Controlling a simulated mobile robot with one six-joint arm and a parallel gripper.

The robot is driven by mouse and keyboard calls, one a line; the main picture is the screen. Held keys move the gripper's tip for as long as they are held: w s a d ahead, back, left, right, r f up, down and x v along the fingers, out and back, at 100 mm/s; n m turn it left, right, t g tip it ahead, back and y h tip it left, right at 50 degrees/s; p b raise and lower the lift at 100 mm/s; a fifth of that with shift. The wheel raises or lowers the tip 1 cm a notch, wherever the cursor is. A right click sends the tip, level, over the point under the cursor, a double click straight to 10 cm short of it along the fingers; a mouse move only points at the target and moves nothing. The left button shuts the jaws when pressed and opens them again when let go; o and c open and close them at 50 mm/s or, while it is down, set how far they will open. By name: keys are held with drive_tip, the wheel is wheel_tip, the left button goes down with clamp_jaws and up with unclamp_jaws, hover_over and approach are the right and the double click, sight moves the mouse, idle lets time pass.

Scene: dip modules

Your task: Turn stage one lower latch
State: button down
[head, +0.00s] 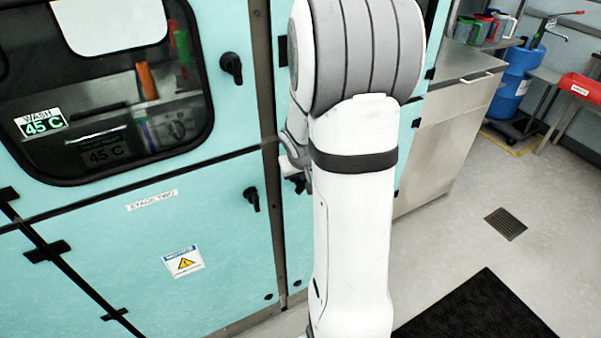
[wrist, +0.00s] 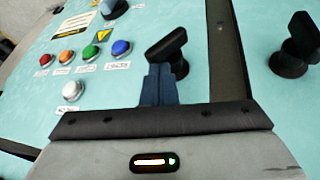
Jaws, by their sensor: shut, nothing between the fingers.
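In the wrist view, my gripper (wrist: 160,72) is shut with its dark blue fingers together. Its tips are at the lower side of a black latch (wrist: 170,47), whose handle is tilted up to the right. The tips overlap the latch in the picture; I cannot tell whether they touch it. A second black latch (wrist: 294,45) is on the panel across a dark vertical strip to the right. No stage one label is readable. In the head view, my arm hides most of the panel around a black latch (head: 298,183) beside the strip.
Coloured buttons (wrist: 93,50) and a silver button (wrist: 74,91) are on the teal panel left of the fingers. In the head view, the stage two panel (head: 190,230) has its own black latch (head: 251,199). Floor with a black mat (head: 480,310) is at the right.

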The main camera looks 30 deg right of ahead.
drive_tip(key=shift+d+f+b, duration=0.25)
drive_tip(key=shift+d+b, duration=0.2)
drive_tip(key=shift+d, duration=0.5)
drive_tip(key=d+f+b, duration=0.1)
drive_tip(key=b, duration=0.4)
drive_tip(key=d+f+b, duration=0.1)
drive_tip(key=b, duration=0.4)
drive_tip(key=shift+s+d+y, duration=0.1)
drive_tip(key=shift+d+y, duration=0.15)
drive_tip(key=shift+y, duration=0.15)
drive_tip(key=shift+b, duration=0.75)
drive_tip(key=shift+r+y, duration=0.15)
drive_tip(key=shift+y, duration=0.15)
drive_tip(key=s+d+r+p, duration=0.2)
drive_tip(key=s+d+r, duration=0.2)
drive_tip(key=d+r, duration=0.4)
drive_tip(key=shift+r, duration=0.35)
